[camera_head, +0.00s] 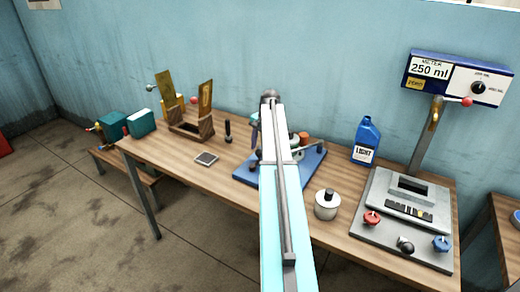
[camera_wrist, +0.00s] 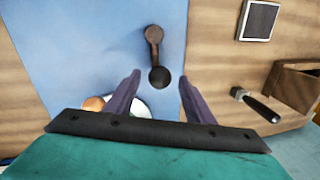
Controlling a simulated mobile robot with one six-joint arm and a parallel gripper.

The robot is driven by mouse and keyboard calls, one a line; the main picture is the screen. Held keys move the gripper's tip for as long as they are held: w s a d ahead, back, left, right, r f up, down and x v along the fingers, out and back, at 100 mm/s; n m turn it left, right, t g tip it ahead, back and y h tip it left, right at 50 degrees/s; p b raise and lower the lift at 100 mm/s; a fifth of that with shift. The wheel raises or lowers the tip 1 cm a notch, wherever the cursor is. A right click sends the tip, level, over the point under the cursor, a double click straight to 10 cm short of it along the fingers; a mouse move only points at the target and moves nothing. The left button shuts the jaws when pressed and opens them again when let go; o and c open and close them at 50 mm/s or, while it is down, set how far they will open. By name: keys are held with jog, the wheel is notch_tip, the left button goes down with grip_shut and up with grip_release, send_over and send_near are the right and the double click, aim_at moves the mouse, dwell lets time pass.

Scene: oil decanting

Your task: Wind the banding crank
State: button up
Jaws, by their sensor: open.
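The crank (camera_wrist: 154,40) shows in the wrist view as a brown arm on a blue base plate (camera_wrist: 90,40), with a dark round knob (camera_wrist: 160,77) at its lower end. My gripper (camera_wrist: 160,92) is open, with its two purple fingers on either side of and just below the knob. I cannot tell its height above the knob. A white round part with an orange piece (camera_wrist: 95,103) is partly hidden by my left finger and palm. In the head view my arm covers the crank and the middle of the blue base plate (camera_head: 248,180).
A wooden stand with brass plates (camera_head: 190,128), a dark square tile (camera_head: 206,158) and a black-handled tool (camera_head: 228,130) are left of the plate. A blue bottle (camera_head: 366,142), a lidded white pot (camera_head: 327,208) and a metering machine (camera_head: 405,215) are to its right.

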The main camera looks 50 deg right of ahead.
jog(key=shift+w+f, duration=0.15)
jog(key=shift+f, duration=0.6)
